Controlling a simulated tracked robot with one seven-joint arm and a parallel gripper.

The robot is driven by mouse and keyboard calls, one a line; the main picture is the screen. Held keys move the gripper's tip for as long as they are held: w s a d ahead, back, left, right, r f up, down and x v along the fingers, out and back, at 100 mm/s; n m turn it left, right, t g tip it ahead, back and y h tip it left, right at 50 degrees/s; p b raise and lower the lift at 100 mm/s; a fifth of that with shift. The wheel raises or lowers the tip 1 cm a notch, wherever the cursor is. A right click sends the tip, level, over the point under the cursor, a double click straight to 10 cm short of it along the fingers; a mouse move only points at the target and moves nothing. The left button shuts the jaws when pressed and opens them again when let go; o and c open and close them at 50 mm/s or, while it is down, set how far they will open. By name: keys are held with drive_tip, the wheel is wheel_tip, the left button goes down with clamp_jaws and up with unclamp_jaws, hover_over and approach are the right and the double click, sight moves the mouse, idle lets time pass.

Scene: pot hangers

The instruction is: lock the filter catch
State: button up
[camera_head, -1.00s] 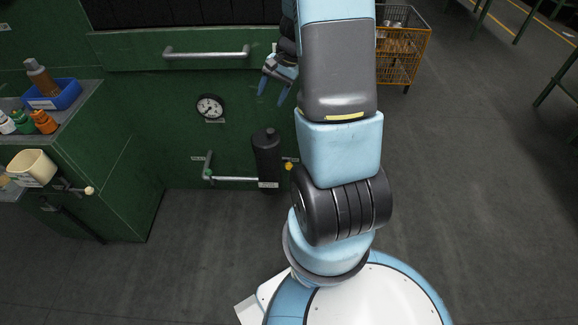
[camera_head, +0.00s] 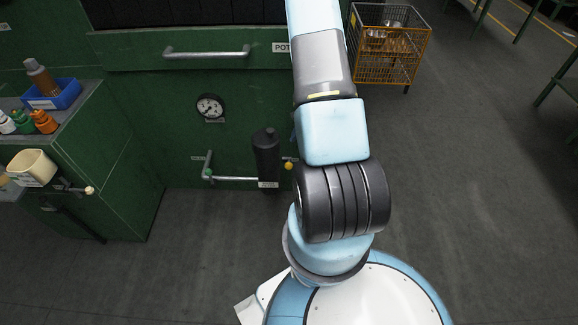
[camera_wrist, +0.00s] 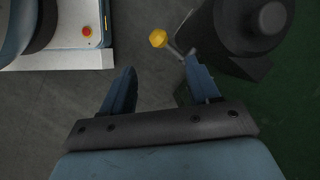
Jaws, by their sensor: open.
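The black filter cylinder (camera_head: 266,155) stands low at the green cabinet front in the head view, and it also shows at upper right in the wrist view (camera_wrist: 240,30). A short lever with a yellow knob (camera_head: 288,165), apparently the catch, sticks out beside the cylinder. In the wrist view the yellow knob (camera_wrist: 158,38) lies just beyond the fingertips, and its grey stem runs toward the right finger. My gripper (camera_wrist: 160,66) is open and nothing is held. Whether the right finger touches the stem, I cannot tell. In the head view my gripper is hidden behind my arm.
A pipe with a green-knobbed valve (camera_head: 208,174) runs left of the cylinder. A gauge (camera_head: 210,106) and a drawer handle (camera_head: 206,53) are above. A side bench (camera_head: 90,140) stands left, and a wire cart (camera_head: 392,60) back right. The floor between is clear.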

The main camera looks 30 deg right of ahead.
sight(289, 165)
drive_tip(key=x, duration=1.2)
drive_tip(key=shift+f, duration=0.3)
clamp_jaws()
